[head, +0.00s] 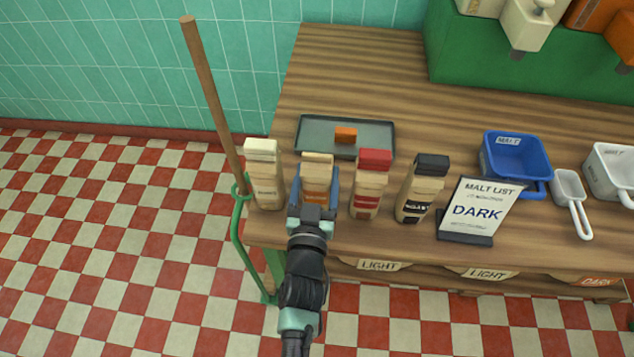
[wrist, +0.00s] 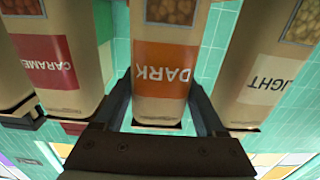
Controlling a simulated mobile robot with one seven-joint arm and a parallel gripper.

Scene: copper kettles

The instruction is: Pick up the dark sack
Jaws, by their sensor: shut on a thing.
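The dark sack (head: 317,182) is a tan bag with an orange label, second from the left in a row of sacks at the counter's front edge. In the wrist view its label reads DARK, upside down (wrist: 165,68). My gripper (head: 314,200) is shut on it, with one finger on each side of the sack (wrist: 163,108). The sack is upright. I cannot tell whether its base touches the counter. A sign (head: 476,208) to the right reads MALT LIST and DARK.
The light sack (head: 264,178) stands close on the left, the red-topped caramel sack (head: 368,186) close on the right, then a black-topped sack (head: 421,190). Behind is a grey tray (head: 376,137) with an orange block (head: 346,135). A blue bin (head: 515,157) and white scoop (head: 572,200) are right.

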